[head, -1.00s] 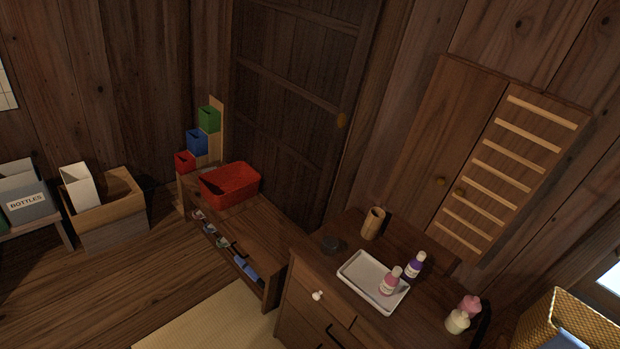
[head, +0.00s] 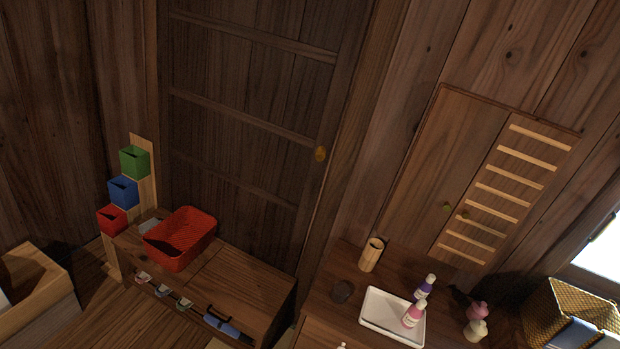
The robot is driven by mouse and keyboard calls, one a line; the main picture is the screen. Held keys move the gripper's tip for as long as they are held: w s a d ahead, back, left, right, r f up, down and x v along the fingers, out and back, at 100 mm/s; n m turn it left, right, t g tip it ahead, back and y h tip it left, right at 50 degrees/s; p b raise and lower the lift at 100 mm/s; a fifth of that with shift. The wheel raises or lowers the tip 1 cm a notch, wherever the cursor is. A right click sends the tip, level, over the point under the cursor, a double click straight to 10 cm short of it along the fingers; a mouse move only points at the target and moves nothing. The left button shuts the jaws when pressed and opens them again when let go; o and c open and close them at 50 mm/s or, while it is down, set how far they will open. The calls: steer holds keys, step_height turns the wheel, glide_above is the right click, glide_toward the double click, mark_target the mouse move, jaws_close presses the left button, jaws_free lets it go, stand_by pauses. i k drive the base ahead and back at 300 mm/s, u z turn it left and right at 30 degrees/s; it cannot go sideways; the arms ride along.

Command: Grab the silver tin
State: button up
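No thing that is clearly a silver tin shows in the head view. My gripper is not in view.
The tray holds a pink bottle (head: 413,314) and a purple bottle (head: 425,286). Pink and cream items (head: 476,330) and a woven basket (head: 572,312) are at right. A wooden box (head: 35,290) is at lower left.

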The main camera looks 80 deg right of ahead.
mark_target(340, 292)
steer(key=i, duration=1.25)
steer(key=z, duration=2.15)
